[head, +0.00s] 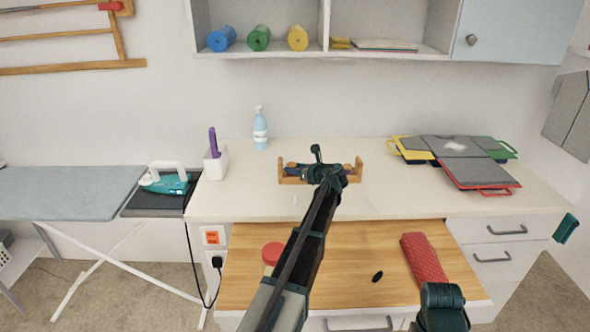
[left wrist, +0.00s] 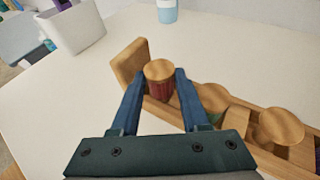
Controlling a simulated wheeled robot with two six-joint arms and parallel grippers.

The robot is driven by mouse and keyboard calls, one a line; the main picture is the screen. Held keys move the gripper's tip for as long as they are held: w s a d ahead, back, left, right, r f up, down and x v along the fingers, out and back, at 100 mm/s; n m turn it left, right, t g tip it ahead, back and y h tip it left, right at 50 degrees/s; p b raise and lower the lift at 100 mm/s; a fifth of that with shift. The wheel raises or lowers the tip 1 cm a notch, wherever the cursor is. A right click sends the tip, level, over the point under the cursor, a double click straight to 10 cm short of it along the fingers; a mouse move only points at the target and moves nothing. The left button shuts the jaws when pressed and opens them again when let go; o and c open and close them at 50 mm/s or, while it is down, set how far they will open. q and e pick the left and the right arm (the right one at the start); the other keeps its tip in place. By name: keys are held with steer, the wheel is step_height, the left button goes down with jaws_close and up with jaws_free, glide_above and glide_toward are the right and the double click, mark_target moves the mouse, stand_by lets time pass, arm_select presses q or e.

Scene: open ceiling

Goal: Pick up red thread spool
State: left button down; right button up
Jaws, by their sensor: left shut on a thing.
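The red thread spool (left wrist: 162,88) stands upright at the left end of a wooden rack (left wrist: 126,62) in the left wrist view. It has a round wooden top and a dark red wound body. My left gripper (head: 302,172) is over the rack (head: 357,171) on the white counter, and its fingers (left wrist: 158,80) are shut on the spool from both sides. The spool is still at the rack, and its base is hidden. In the head view the gripper and arm hide most of the rack.
More wooden-topped spools (left wrist: 278,128) stand close by in the rack. A white holder (head: 216,163) and a spray bottle (head: 260,130) are to the left. Coloured boards (head: 455,152) lie at right. A wooden pull-out surface (head: 340,270) is in front. A shelf (head: 330,52) hangs above.

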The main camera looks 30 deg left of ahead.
step_height(320, 180, up, 9)
steer(key=p, duration=0.8)
